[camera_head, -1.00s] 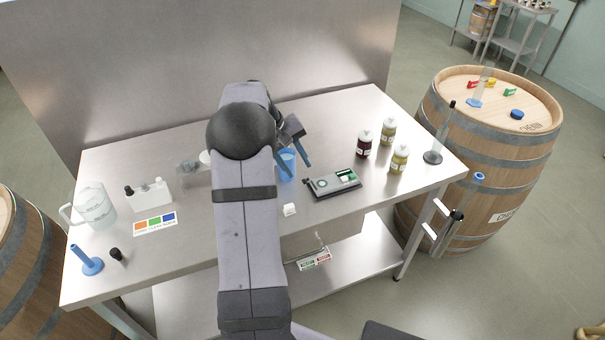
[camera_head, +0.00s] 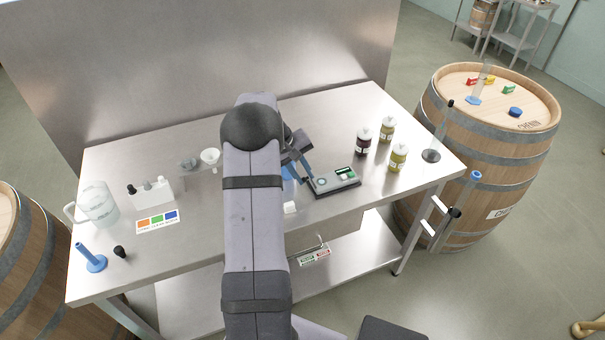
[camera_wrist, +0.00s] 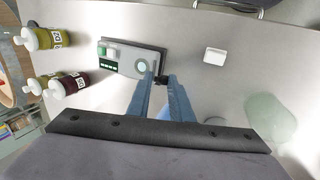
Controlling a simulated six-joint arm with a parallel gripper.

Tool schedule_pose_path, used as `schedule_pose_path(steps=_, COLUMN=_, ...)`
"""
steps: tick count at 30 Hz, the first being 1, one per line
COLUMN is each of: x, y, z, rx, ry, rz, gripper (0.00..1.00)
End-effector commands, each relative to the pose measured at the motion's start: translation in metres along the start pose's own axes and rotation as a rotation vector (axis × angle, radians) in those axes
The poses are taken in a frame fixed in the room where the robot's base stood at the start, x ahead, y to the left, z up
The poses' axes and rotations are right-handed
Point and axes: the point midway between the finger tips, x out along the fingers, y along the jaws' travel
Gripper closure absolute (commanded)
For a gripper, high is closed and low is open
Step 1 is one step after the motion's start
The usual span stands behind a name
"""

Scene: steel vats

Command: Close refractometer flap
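The refractometer (camera_head: 339,183) is a flat grey device with a green display, lying on the steel bench right of my arm. It also shows in the wrist view (camera_wrist: 123,59), with a round pale sample well near one end. A small dark part at that end (camera_wrist: 163,80), apparently the raised flap, shows between my fingertips; its exact angle and any contact are unclear. My gripper (camera_wrist: 161,76) has two blue fingers with a gap between them. In the head view the gripper (camera_head: 303,168) is low, at the device's left end.
A dark red bottle (camera_head: 363,142) and two yellowish bottles (camera_head: 398,158) stand right of the device. A small white block (camera_head: 290,207) lies in front.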

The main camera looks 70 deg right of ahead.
Motion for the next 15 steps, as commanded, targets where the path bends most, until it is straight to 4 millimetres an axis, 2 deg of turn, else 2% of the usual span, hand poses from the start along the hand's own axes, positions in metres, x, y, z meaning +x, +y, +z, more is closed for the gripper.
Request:
schedule_pose_path(steps=8, x=-0.0015, y=-0.0002, z=-0.0003, rx=0.002, ry=0.000, rz=-0.015, gripper=1.00)
schedule_pose_path(steps=15, x=-0.0055, y=0.0075, z=-0.0001, rx=0.004, ry=-0.001, rz=-0.098, gripper=1.00)
